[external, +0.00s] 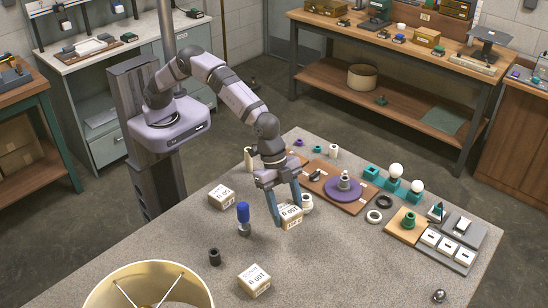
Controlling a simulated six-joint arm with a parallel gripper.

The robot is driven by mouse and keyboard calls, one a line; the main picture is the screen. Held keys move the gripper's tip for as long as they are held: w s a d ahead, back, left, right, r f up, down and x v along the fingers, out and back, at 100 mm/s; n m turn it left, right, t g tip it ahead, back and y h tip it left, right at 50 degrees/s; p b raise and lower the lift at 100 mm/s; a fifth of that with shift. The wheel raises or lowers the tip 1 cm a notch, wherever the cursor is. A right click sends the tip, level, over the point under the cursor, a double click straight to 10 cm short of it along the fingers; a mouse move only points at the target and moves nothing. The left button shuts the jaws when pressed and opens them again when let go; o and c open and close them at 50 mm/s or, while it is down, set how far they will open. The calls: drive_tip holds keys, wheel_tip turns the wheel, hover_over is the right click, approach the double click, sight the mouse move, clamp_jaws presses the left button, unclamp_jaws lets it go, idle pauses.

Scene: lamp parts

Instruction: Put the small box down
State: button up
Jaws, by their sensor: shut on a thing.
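My gripper (287,212) points down over the middle of the grey table, with its blue fingers shut on a small cream box (292,217) with dark print. One finger passes in front of the box's left side and hides part of it. I cannot tell whether the box touches the tabletop or hangs just above it. Two similar small boxes stand on the table: one at the left (222,197) and one at the front (254,280).
A blue-topped part (243,218) stands left of my gripper, and a dark cylinder (214,257) is nearer. A lampshade (149,290) fills the front left. A wooden board with a purple disc (343,189) lies behind right. The table's front right is mostly clear.

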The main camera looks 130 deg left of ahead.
drive_tip(key=shift+a+r, duration=0.15)
drive_tip(key=shift+r, duration=0.05)
drive_tip(key=shift+a, duration=0.35)
drive_tip(key=s+a+r+n+y, duration=0.1)
drive_tip(key=s+a+r+n, duration=0.15)
drive_tip(key=a, duration=0.75)
drive_tip(key=s+a+r+n+y, duration=0.15)
drive_tip(key=s+a, duration=0.25)
drive_tip(key=a, duration=0.6)
drive_tip(key=s+d+f+m+g+h, duration=0.25)
drive_tip(key=s+d+m, duration=0.35)
drive_tip(key=m, duration=0.4)
drive_tip(key=s+d+f+m+g+h, duration=0.1)
drive_tip(key=s+d+m+g+h, duration=0.2)
drive_tip(key=s+m, duration=0.65)
drive_tip(key=shift+t+h, duration=0.3)
drive_tip(key=shift+t, duration=0.25)
drive_tip(key=shift+w+f+p, duration=0.15)
drive_tip(key=shift+f+p, duration=0.35)
drive_tip(key=shift+f, duration=1.05)
drive_tip(key=shift+w+f+p, duration=0.2)
drive_tip(key=shift+f+p, duration=0.25)
drive_tip(key=shift+f, duration=1.15)
drive_tip(key=shift+w+f+p, duration=0.15)
drive_tip(key=shift+f+p, duration=0.35)
drive_tip(key=shift+f, duration=1.5)
